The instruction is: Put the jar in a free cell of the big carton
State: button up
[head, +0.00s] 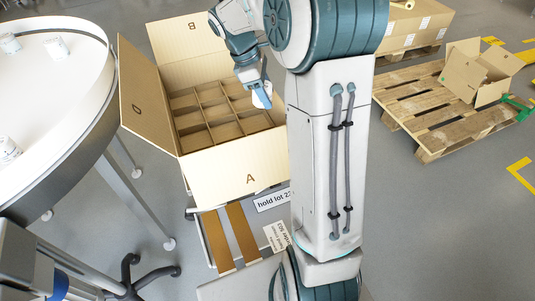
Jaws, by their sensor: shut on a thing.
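My gripper (259,84) is shut on a white jar (263,97) and holds it over the right side of the big carton (232,177). The jar shows only in part, below the blue fingers. I cannot tell its height above the cells. The big carton is open with its flaps spread, and letters A, B and D show on them. Cardboard dividers (208,115) split its inside into several cells. The cells that I can see look empty. The right-hand cells are partly hidden behind my gripper and arm.
A round white table (70,90) at the left bears several white jars (58,48). The carton's left flap stands close to the table's rim. A wooden pallet (435,112) with a small open box (478,75) lies at the right.

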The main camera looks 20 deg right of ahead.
jog(key=shift+s+d+f+n, duration=0.1)
jog(key=shift+s+d+n, duration=0.2)
jog(key=shift+d, duration=0.05)
jog(key=shift+s+d+f, duration=0.1)
jog(key=shift+f, duration=0.1)
notch_tip(320, 180, down, 17)
jog(key=b, duration=0.3)
jog(key=shift+f, duration=0.2)
jog(key=shift+f, duration=0.1)
jog(key=shift+f, duration=0.15)
jog(key=o, duration=0.8)
jog(key=p+v, duration=0.1)
jog(key=v, duration=1.1)
jog(key=shift+r+p, duration=0.25)
jog(key=shift+p, duration=0.15)
